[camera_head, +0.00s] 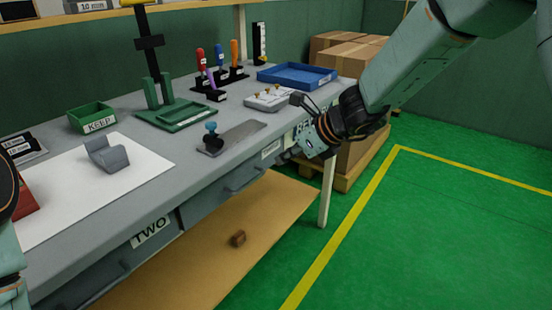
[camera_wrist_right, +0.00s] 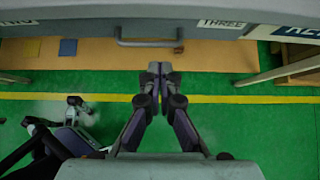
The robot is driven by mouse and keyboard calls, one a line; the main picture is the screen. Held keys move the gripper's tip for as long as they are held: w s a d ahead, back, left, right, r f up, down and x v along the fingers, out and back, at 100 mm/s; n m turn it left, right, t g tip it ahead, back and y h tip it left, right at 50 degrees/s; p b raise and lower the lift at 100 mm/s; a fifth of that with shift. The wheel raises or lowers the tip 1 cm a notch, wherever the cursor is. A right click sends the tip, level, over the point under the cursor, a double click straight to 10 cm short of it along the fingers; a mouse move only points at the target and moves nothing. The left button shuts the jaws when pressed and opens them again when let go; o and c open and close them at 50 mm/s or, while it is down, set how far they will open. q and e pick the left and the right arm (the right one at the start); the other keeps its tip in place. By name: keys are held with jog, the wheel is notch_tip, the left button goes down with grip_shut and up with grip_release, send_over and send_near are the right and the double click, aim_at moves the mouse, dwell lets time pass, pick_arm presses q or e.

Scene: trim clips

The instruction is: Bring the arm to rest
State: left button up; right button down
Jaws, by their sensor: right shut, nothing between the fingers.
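My right arm comes in from the upper right in the head view, and its gripper (camera_head: 291,155) hangs beside the front edge of the grey workbench (camera_head: 190,165). In the right wrist view the two fingers of the right gripper (camera_wrist_right: 154,75) meet at their tips, with nothing between them. A drawer handle (camera_wrist_right: 150,42) shows just beyond the fingertips in that view; I cannot tell how far apart they are. At the far left of the head view only part of my left arm shows; its gripper is not visible.
On the bench stand a green KEEP box (camera_head: 93,118), a grey clip-shaped part (camera_head: 106,154) on a white sheet, a green stand (camera_head: 172,115), a blue tray (camera_head: 297,76) and a tool rack. Cartons (camera_head: 345,55) sit behind. The green floor (camera_head: 440,220) at right is clear.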

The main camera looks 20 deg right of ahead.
jog(key=s+d+f+n+g+h, duration=0.1)
jog(key=s+d+f+n+h, duration=0.35)
jog(key=s+f+n, duration=0.4)
jog(key=s+d+f+n+g+h, duration=0.25)
jog(key=s+d+f+n, duration=0.25)
jog(key=s+f+n, duration=0.35)
jog(key=s+a+f+n+g, duration=0.1)
jog(key=s+f+n, duration=0.2)
jog(key=s, duration=0.5)
jog(key=s+a+f+n+g+y, duration=0.1)
jog(key=s+f+n, duration=0.3)
jog(key=s, duration=0.4)
jog(key=s+a+f+n+g, duration=0.1)
jog(key=s+a+f+n, duration=0.2)
jog(key=s, duration=0.5)
jog(key=shift+s+a+f+n, duration=0.2)
jog(key=shift+s+f+n, duration=0.25)
jog(key=shift+f, duration=0.5)
jog(key=shift+w+f+g, duration=0.15)
jog(key=shift+g, duration=0.1)
